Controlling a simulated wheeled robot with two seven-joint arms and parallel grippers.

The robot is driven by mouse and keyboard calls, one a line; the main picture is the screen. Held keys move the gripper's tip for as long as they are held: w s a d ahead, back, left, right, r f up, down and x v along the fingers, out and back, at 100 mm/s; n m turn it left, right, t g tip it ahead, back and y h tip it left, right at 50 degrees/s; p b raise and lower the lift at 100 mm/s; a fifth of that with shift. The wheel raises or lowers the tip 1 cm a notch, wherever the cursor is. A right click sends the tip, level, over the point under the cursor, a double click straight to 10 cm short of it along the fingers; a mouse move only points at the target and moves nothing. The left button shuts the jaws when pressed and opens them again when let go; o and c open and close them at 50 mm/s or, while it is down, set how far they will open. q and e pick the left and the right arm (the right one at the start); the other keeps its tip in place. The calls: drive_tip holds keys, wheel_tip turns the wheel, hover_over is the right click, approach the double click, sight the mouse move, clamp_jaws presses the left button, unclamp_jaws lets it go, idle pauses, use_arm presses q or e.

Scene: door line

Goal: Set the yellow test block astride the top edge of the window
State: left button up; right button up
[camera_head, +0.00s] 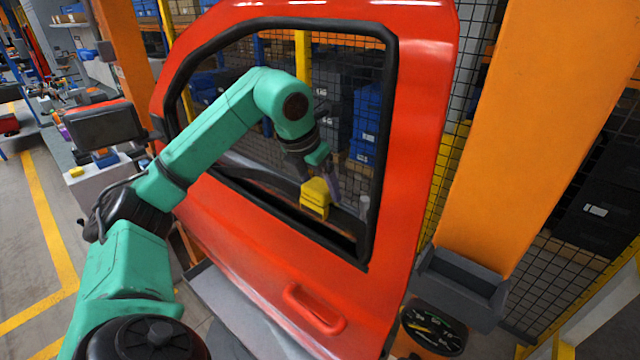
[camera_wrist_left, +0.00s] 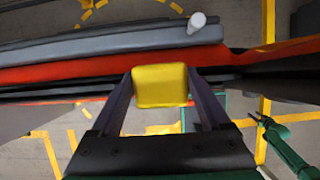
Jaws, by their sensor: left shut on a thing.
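The yellow test block (camera_head: 315,198) is in my left gripper (camera_head: 322,181), at the lower right of the window opening in the red door (camera_head: 420,110). In the left wrist view the block (camera_wrist_left: 160,86) sits between the two dark fingers of the left gripper (camera_wrist_left: 160,98), which are shut on it. The red door edge (camera_wrist_left: 70,75) and a grey strip (camera_wrist_left: 110,44) run across behind the block. I cannot tell whether the block touches the window's edge; the glass is not clearly visible. My right gripper is not in view.
The black window frame (camera_head: 392,130) surrounds my left forearm's reach. A red handle (camera_head: 312,308) juts from the door below. A monitor (camera_head: 104,124) stands left. A white peg (camera_wrist_left: 197,22) stands near the grey strip.

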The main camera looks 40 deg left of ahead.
use_arm(q)
drive_tip(key=shift+d+f, duration=0.1)
drive_tip(key=shift+f, duration=0.1)
drive_tip(key=o, duration=1.5)
drive_tip(key=shift+o, duration=0.2)
drive_tip(key=shift+r, duration=0.55)
drive_tip(key=p+v, duration=0.3)
drive_tip(key=v, duration=0.8)
drive_tip(key=shift+s+r, duration=0.2)
drive_tip(key=shift+s, duration=0.15)
drive_tip(key=shift+w, duration=0.1)
